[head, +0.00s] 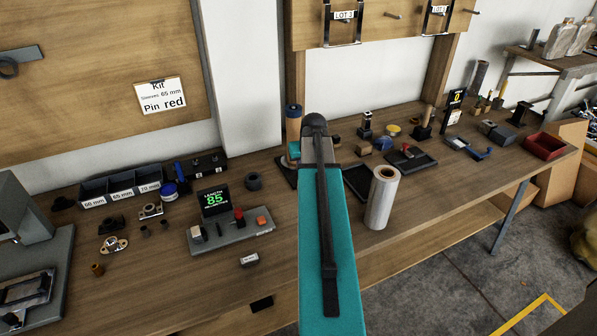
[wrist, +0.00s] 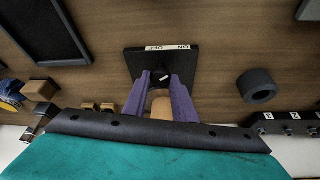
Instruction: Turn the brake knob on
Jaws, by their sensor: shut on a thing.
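The brake knob (wrist: 157,77) is small and dark with a short white mark, on a square black base plate (wrist: 135,60). The plate's far edge carries a white label (wrist: 168,48) reading ON and OFF, upside down in the wrist view, with OFF to the left and ON to the right. My gripper (wrist: 160,80) has purple fingers on both sides of the knob and is shut on it. The fingers partly cover the knob, and I cannot tell clearly which word its mark points to. In the head view my teal arm hides the knob and the fingers.
A dark ring (wrist: 257,85) lies on the bench right of the plate in the wrist view; a black tray (wrist: 52,32) lies left. In the head view a pale roll (head: 381,198) stands right of my arm, and a grey display unit (head: 232,229) sits left.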

